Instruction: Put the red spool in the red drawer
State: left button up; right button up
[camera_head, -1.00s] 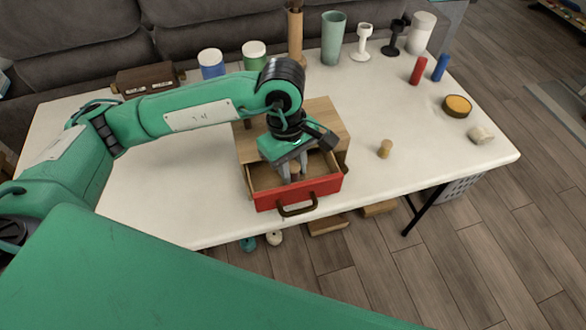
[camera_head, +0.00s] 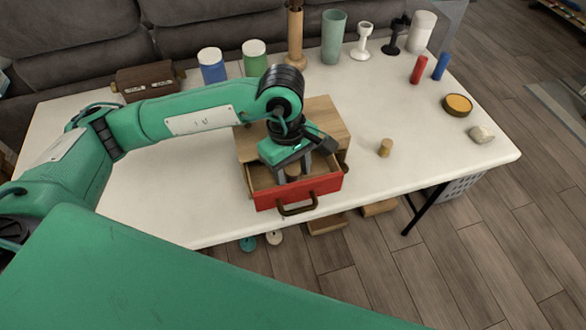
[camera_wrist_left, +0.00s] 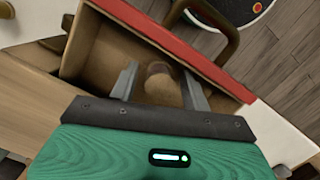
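The red-fronted drawer (camera_head: 325,188) is pulled out of a wooden box (camera_head: 325,117) on the white table; it also shows in the left wrist view (camera_wrist_left: 180,45). A small spool (camera_head: 293,172) stands inside the drawer, between my fingers. In the left wrist view the spool (camera_wrist_left: 160,82) looks brown in shadow; I cannot make out red on it. My left gripper (camera_head: 294,168) is lowered into the drawer, with its fingers apart on either side of the spool and gaps showing. My right gripper is not in view.
A wooden spool (camera_head: 385,148) stands right of the drawer. A red cylinder (camera_head: 418,70), a blue cylinder (camera_head: 440,67), a yellow-topped round tin (camera_head: 457,104) and a pale stone (camera_head: 481,134) are at the right. Jars, cups and a wooden post line the back. The table's front left is bare.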

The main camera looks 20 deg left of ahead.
pick_arm(q)
jog(key=shift+r, duration=0.1)
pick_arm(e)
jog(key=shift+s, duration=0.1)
pick_arm(q)
jog(key=shift+r, duration=0.1)
jog(key=shift+w+r, duration=0.1)
jog(key=shift+r, duration=0.4)
notch_tip(320, 180, up, 11)
jog(key=a, duration=0.1)
jog(key=shift+w+a+b, duration=0.25)
jog(key=shift+w+b, duration=0.05)
jog(key=shift+w, duration=0.1)
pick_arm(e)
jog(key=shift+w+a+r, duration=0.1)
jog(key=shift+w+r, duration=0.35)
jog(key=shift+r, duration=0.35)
pick_arm(q)
jog(key=shift+f, duration=0.1)
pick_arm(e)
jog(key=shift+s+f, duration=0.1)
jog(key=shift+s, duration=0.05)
